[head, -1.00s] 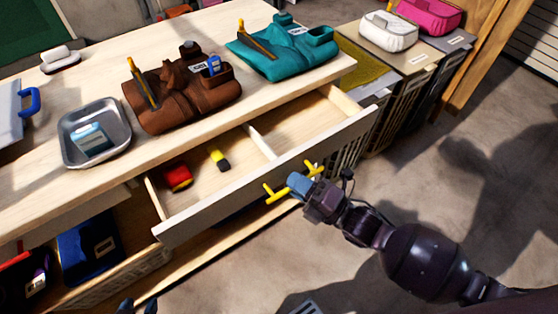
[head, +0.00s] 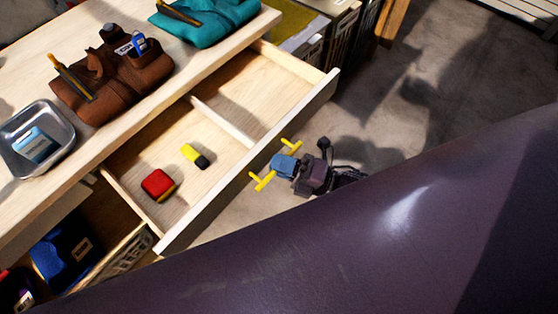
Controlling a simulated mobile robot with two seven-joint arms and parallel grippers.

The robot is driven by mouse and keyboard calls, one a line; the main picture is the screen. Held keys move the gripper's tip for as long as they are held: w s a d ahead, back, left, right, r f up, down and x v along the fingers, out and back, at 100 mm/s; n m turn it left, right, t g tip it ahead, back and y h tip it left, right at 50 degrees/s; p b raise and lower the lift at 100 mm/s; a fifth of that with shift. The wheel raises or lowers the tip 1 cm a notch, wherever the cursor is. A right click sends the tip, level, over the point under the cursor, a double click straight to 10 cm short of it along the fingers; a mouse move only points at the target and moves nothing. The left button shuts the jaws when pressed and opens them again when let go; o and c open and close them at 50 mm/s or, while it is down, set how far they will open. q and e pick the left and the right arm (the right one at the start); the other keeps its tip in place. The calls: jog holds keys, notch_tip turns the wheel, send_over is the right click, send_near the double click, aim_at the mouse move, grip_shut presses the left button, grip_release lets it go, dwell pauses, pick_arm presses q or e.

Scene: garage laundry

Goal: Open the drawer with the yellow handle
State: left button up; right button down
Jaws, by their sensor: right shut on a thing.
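The wooden drawer (head: 197,229) under the workbench stands open, pulled well out. Its yellow handle (head: 262,181) is on the front face. My right gripper (head: 285,165) is at the handle, shut on its middle, with both yellow ends showing on either side. Inside the drawer, a red object (head: 158,184) and a small yellow and black object (head: 195,156) lie in the left compartment. The right compartment looks empty. My left gripper is not in view.
On the workbench (head: 70,150) are a metal tray (head: 66,132), a brown tool bag (head: 125,85) and a teal bag (head: 215,22). Blue goods (head: 62,250) sit on the lower shelf. Bins stand beyond the bench. My own dark arm covers the lower right; bare floor (head: 420,95) shows beyond it.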

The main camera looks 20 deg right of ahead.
jog(key=c, duration=1.2)
grip_release()
jog(key=shift+v, duration=5.4)
jog(key=shift+a, duration=0.1)
